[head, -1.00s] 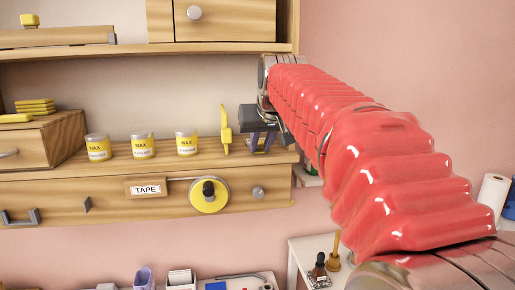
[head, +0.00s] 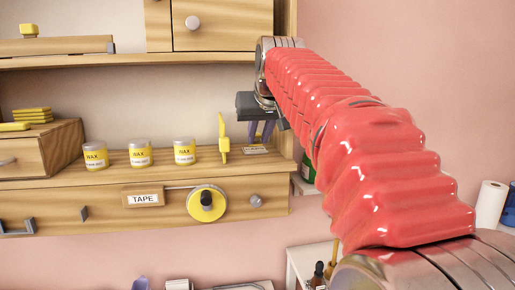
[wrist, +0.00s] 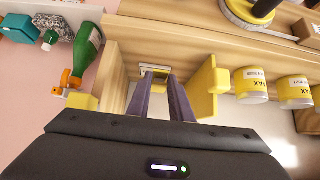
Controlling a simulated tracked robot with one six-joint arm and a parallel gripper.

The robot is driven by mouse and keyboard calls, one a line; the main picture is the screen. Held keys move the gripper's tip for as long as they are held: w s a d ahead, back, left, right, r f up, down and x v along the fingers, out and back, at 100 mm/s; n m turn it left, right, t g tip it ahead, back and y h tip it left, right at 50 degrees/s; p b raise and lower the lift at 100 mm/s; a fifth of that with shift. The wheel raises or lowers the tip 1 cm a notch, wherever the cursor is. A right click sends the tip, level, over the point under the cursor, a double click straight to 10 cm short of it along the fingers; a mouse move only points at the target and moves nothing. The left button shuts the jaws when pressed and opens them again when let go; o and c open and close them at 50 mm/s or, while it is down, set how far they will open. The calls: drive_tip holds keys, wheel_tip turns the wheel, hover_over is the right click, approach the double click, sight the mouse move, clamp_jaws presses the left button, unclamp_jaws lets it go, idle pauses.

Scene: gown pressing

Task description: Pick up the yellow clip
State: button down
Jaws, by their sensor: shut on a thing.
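My gripper (head: 263,133) is over the right end of the wooden shelf, pointing down. Its two dark purple fingers also show in the wrist view (wrist: 165,82), close together. A small yellow clip (wrist: 156,70) shows at the fingertips, and the fingers are shut on it. Most of the clip is hidden by the fingers, and I cannot make it out in the head view. A pale label card (head: 256,149) lies on the shelf just below the fingertips.
An upright yellow piece (head: 223,138) stands close left of my gripper. Several wax jars (head: 140,155) line the shelf further left. A yellow tape roll (head: 207,203) is on the shelf front. A green bottle (wrist: 88,45) is past the shelf's end.

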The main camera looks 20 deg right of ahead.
drive_tip(key=shift+r, duration=2.7)
drive_tip(key=c, duration=2.1)
unclamp_jaws()
clamp_jaws()
